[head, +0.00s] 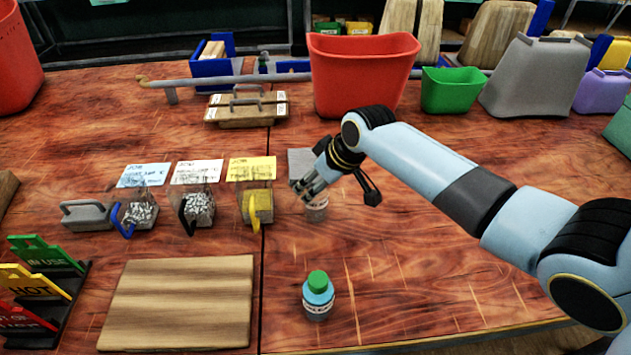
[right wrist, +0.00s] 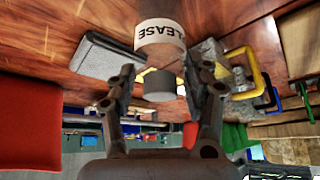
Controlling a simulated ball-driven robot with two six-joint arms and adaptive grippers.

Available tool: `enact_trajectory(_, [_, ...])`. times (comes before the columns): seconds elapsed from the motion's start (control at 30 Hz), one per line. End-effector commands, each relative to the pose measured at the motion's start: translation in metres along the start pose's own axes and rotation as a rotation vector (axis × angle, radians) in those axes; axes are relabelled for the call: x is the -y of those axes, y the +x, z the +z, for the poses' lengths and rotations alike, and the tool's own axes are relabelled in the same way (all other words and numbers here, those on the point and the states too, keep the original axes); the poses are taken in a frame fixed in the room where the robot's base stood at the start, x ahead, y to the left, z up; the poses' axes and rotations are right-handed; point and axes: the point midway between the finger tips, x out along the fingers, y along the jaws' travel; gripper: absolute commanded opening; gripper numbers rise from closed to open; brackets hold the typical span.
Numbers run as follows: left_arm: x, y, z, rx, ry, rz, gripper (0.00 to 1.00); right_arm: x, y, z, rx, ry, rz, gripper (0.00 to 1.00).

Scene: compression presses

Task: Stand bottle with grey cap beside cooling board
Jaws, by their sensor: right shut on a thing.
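The bottle with grey cap (right wrist: 160,38) has a white label with black letters ending in "LEASE" in the right wrist view. Its grey cap sits between my right fingers. In the head view the bottle (head: 317,211) is small, partly hidden by my right gripper (head: 306,190). My right gripper (right wrist: 162,80) is shut on this bottle from above; I cannot tell whether its base touches the table. The cooling board, a flat light wooden board (head: 180,303), lies at the front left of the bottle. My left gripper is in neither view.
A bottle with green cap (head: 318,298) stands right of the board. Clear bins with scoops (head: 200,208) and a grey handled block (head: 86,215) stand behind the board. A sign rack (head: 40,290) is at left. A red bin (head: 362,75) stands at the back. The front right table is clear.

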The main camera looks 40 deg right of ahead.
Motion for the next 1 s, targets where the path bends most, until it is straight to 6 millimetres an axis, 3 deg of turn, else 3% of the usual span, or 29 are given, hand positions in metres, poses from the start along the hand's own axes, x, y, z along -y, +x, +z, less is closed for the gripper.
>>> enact_trajectory(0.1, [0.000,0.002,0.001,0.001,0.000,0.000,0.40,0.000,0.002,0.002,0.000,0.000,0.000,0.19])
enact_trajectory(0.13, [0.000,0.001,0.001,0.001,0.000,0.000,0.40,0.000,0.002,0.001,0.000,0.000,0.000,0.53])
enact_trajectory(0.3, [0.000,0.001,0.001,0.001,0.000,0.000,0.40,0.000,0.002,0.001,0.000,0.000,0.000,0.74])
enact_trajectory(0.67, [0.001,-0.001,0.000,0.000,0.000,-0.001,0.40,-0.001,-0.006,-0.001,-0.001,0.000,0.001,0.74])
enact_trajectory(1.0, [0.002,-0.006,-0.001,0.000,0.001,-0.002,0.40,-0.001,-0.077,0.000,-0.002,-0.004,0.003,0.74])
